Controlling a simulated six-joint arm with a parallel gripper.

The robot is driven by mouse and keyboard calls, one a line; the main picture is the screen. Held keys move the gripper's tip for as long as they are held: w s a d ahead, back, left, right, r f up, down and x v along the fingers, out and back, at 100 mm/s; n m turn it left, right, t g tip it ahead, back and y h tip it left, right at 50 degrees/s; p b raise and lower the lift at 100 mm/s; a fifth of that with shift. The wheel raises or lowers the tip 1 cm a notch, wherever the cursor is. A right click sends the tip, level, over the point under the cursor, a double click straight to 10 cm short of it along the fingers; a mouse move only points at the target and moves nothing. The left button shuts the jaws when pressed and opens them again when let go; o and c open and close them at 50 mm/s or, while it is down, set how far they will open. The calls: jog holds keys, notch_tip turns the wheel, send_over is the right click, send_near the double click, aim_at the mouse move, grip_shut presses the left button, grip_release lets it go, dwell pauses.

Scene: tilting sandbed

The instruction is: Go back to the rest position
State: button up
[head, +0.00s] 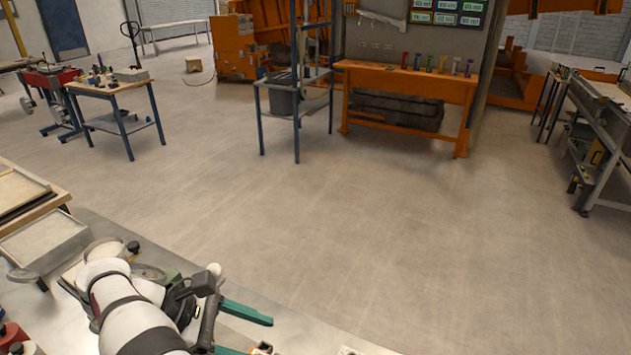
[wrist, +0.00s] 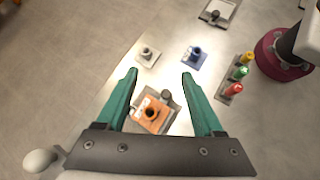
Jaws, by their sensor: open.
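My gripper (head: 258,336) is at the lower edge of the head view, over the light metal table, with its two green fingers spread. In the wrist view my gripper (wrist: 160,75) is open, with nothing held between the fingers. An orange block (wrist: 152,114) with a dark round hole lies below, between the fingers in the picture. It appears apart from them. No rest position marking shows in either view.
The wrist view shows a pale block (wrist: 147,57), a blue block (wrist: 194,58), a strip with yellow, green and red pegs (wrist: 237,74), and a grey plate (wrist: 219,14). In the head view a shallow grey tray (head: 45,243) is left of my arm. Open floor (head: 350,230) lies beyond the table.

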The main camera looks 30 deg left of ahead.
jog(key=w+d+r+m+g+y, duration=0.1)
jog(key=d+r+m+g, duration=0.15)
jog(key=d+m, duration=0.45)
jog(key=w+d+r+m+g+y, duration=0.1)
jog(key=w+d+r+m+g, duration=0.15)
jog(key=d, duration=0.85)
jog(key=s+d+f+m+y, duration=0.2)
jog(key=s+d+m, duration=0.4)
jog(key=m, duration=0.3)
jog(key=s+d+f+m+y, duration=0.2)
jog(key=s+d+m+y, duration=0.3)
jog(key=m, duration=0.5)
jog(key=s+d, duration=0.1)
jog(key=s, duration=0.1)
jog(key=shift+s+d+f+g+y, duration=0.15)
jog(key=shift+s+f+g+y, duration=0.15)
jog(key=shift+s+g, duration=0.1)
